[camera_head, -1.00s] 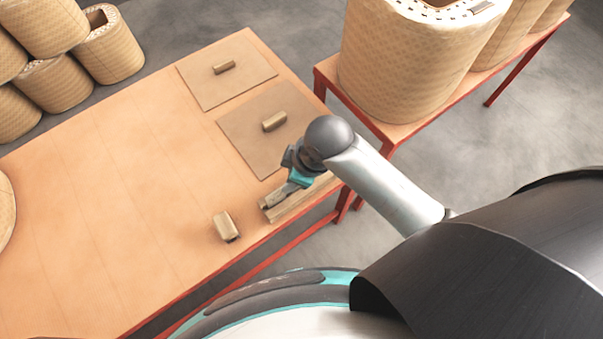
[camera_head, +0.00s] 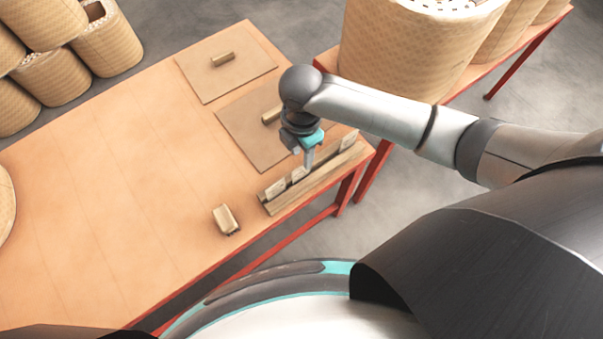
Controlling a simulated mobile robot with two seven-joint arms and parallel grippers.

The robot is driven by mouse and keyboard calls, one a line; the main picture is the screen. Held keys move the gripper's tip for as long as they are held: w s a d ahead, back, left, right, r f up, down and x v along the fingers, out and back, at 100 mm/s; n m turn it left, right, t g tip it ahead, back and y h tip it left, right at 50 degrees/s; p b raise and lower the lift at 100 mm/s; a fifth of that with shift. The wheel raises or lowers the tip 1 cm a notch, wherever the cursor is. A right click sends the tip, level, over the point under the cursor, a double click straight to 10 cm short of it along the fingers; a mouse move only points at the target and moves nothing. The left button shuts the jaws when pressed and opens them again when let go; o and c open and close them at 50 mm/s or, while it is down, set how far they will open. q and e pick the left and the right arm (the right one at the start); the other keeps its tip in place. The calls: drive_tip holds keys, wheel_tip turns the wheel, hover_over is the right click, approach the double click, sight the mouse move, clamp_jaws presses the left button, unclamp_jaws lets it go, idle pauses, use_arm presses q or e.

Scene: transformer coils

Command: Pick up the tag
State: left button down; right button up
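Several small pale tags stand in a slotted wooden holder (camera_head: 318,186) at the table's front right edge. A left tag (camera_head: 275,189), a middle tag (camera_head: 298,173) and a right tag (camera_head: 348,141) show. My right gripper (camera_head: 308,164) points down over the holder, beside the middle tag and left of the right tag. Its fingers overlap in this view, so I cannot tell whether they are open, shut or touching a tag. My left gripper is not in view.
The wooden table (camera_head: 110,220) has wide free room at left. A small block (camera_head: 226,219) lies left of the holder. Two brown mats (camera_head: 245,75) each carry a small block. A red-framed stand (camera_head: 400,130) with large coils is at right.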

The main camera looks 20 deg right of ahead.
sight(302, 170)
wheel_tip(302, 170, down, 4)
drive_tip(key=shift+r+b, duration=0.15)
drive_tip(key=shift+b, duration=0.25)
wheel_tip(302, 170, down, 5)
drive_tip(key=shift+r+b, duration=0.1)
drive_tip(key=shift+b, duration=0.85)
drive_tip(key=shift+r, duration=0.1)
clamp_jaws()
